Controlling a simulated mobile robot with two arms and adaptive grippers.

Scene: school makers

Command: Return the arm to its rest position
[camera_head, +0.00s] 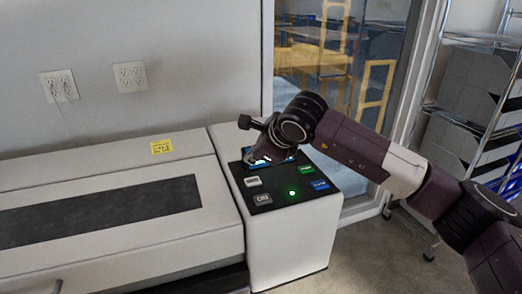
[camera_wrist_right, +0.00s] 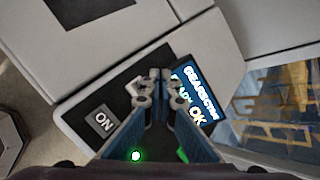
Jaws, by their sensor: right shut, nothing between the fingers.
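My right arm (camera_head: 365,150) reaches in from the right in the head view. Its gripper (camera_head: 258,157) is over the far part of the black control panel on the white machine. In the right wrist view my right gripper (camera_wrist_right: 159,88) is shut with nothing in it, its fingertips above the panel (camera_wrist_right: 130,75). I cannot tell whether the fingertips touch the panel. A lit screen (camera_wrist_right: 195,95) beside the fingers shows text including "OK". A green light (camera_head: 292,193) glows on the panel. My left gripper is not in view.
The white machine with a dark window (camera_head: 100,212) fills the lower left. A grey "ON" button (camera_head: 262,199) and a blue button (camera_head: 320,185) sit on the panel. A glass door (camera_head: 345,75) stands behind, and a metal shelf rack (camera_head: 480,95) is at right. Floor shows below the arm.

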